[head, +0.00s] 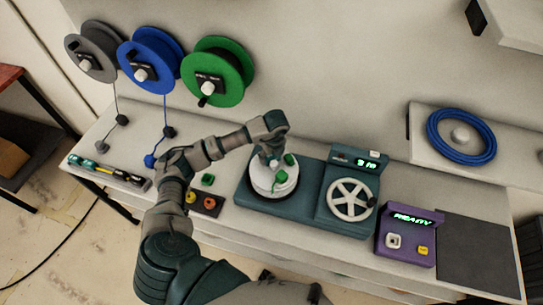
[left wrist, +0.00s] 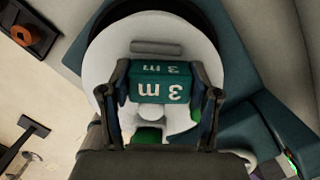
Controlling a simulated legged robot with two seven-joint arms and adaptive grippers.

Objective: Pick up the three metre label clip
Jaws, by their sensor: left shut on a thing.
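The three metre label clip (left wrist: 160,84) is a teal-green block marked "3 m" in white, seen upside down in the left wrist view. My left gripper (left wrist: 163,92) has a finger on each side of it and is shut on it. In the head view my left gripper (head: 268,161) is over the white round plate (head: 262,181) of the teal winding machine. A green piece (head: 280,177) shows on this plate below the gripper; the fingers partly hide that area. My right gripper is not in view.
The machine's display box (head: 357,161) and spoked handwheel (head: 351,199) stand just right of the plate. A purple box (head: 407,238) is further right. A dark tray (head: 205,202) with coloured clips lies left of the machine. Grey, blue and green reels (head: 218,72) hang behind.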

